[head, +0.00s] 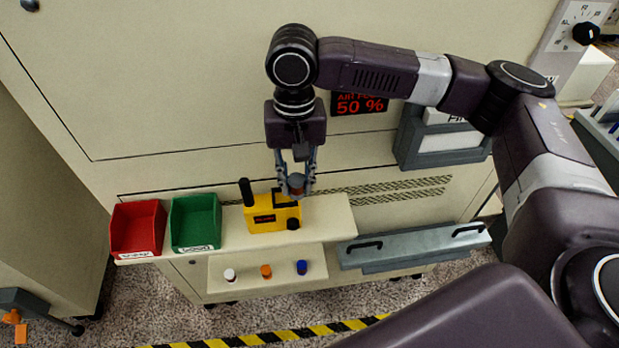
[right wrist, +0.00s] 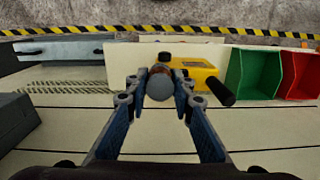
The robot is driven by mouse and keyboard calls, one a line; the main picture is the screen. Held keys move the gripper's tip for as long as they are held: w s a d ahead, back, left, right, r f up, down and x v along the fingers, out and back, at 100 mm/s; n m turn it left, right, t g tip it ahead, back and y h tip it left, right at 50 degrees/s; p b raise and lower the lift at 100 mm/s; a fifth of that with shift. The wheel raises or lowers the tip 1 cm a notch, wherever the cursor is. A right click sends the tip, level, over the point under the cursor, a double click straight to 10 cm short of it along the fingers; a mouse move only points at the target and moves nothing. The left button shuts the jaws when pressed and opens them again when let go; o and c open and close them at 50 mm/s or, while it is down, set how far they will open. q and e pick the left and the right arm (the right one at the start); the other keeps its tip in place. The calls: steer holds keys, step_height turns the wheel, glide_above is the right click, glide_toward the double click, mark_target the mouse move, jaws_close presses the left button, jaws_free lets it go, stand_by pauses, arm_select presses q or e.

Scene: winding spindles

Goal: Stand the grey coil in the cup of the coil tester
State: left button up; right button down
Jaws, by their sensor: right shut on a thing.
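The grey coil (head: 296,180), with a copper-brown band, is between the fingertips of my right gripper (head: 297,187). The gripper points down and is shut on it. The right wrist view shows the coil's round grey end (right wrist: 160,86) between the fingers (right wrist: 160,92). The yellow coil tester (head: 262,217) stands on the shelf, with a black post at its left and a black knob in front. The coil is over the tester's right part. Its cup is not clearly seen, and I cannot tell whether the coil touches it. My left gripper is out of view.
A red bin (head: 137,228) and a green bin (head: 195,222) stand left of the tester. White (head: 229,275), orange (head: 266,271) and blue (head: 301,267) spools stand on the lower shelf. The upper shelf (head: 328,218) is bare right of the tester. The cabinet wall rises behind.

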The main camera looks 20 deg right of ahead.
mark_target(284, 199)
arm_select(q)
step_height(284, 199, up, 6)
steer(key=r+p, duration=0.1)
steer(key=p, duration=0.4)
arm_select(e)
steer(key=shift+w+a+f+m+b, duration=0.1)
steer(key=shift+w+a+m+b, duration=0.2)
steer(key=shift+w+m, duration=0.35)
steer(key=shift+w+a+f+m+b, duration=0.2)
steer(key=shift+w+m+b, duration=0.2)
steer(key=shift+w, duration=0.4)
steer(key=shift+w+a+f+m+b, duration=0.1)
steer(key=shift+w+a+m+b, duration=0.15)
steer(key=shift+w+m, duration=0.4)
step_height(284, 199, down, 3)
steer(key=b, duration=0.4)
steer(key=shift+r, duration=0.15)
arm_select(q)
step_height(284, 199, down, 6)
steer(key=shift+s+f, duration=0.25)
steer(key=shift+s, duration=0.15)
arm_select(e)
steer(key=shift+f, duration=1.15)
